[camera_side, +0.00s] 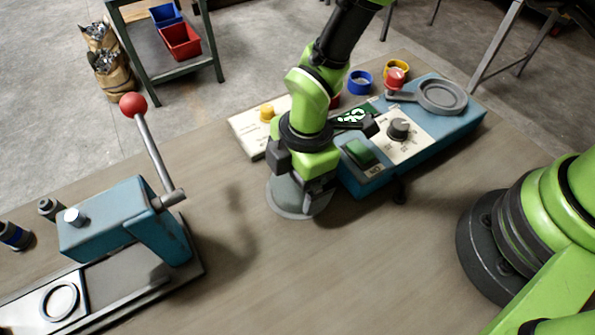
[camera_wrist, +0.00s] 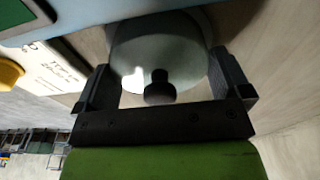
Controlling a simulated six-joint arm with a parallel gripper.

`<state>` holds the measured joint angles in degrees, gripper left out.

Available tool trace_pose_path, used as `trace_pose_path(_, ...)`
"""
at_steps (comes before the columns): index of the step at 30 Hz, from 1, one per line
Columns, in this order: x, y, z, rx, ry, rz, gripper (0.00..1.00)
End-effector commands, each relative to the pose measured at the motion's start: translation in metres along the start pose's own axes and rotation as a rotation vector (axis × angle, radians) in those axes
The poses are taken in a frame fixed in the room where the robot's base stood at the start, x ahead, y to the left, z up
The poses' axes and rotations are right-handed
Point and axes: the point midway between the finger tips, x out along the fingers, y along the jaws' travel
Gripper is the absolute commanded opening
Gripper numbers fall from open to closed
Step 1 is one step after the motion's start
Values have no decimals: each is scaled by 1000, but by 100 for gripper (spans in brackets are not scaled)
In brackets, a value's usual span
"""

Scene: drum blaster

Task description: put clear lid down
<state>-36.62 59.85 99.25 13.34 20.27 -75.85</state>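The clear lid (camera_side: 285,195) is a translucent grey dome with a wide rim, on or just above the table below my gripper. In the wrist view the lid (camera_wrist: 150,40) shows as a pale rounded body with a black knob (camera_wrist: 160,88) on top. My gripper (camera_side: 303,185) points down over the lid. In the wrist view the fingers of my gripper (camera_wrist: 165,70) are wide apart, one on each side of the lid, with clear gaps beside the knob. Whether the fingertips touch the lid's sides is hard to tell.
A pale panel with a yellow button (camera_side: 267,113) is behind. A blue lever press (camera_side: 125,215) stands at left. The table's front middle is clear.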

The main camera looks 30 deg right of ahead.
Motion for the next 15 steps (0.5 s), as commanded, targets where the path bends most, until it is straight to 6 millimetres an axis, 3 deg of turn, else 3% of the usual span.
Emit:
trace_pose_path(9, -4, 0, 0, -1, 0, 1, 100)
trace_pose_path(15, -34, 1, -1, 0, 3, 4, 100)
